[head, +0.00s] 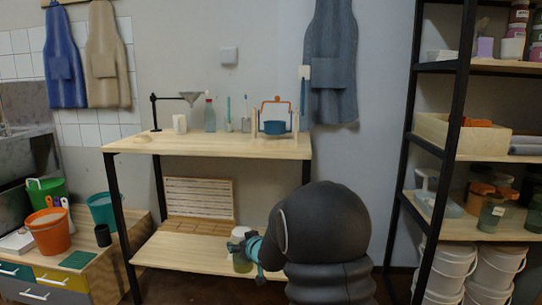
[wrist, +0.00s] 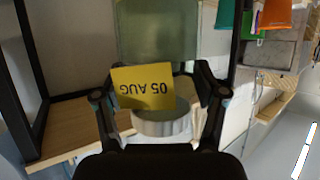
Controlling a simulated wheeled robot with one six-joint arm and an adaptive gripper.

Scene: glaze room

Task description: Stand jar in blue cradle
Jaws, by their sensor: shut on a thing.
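A translucent green jar (head: 242,264) with a pale lid is at the right end of the bench's lower shelf in the head view. My gripper (head: 241,246) is shut around it, and my dark arm covers the area to its right. In the wrist view the jar (wrist: 158,35) sits between the fingers of my gripper (wrist: 158,95), with a yellow label reading 05 AUG upside down in that picture. The jar looks upright; I cannot tell whether it touches the shelf.
A slatted rack (head: 198,198) stands on the lower shelf. A black-framed shelving unit (head: 433,150) is at the right.

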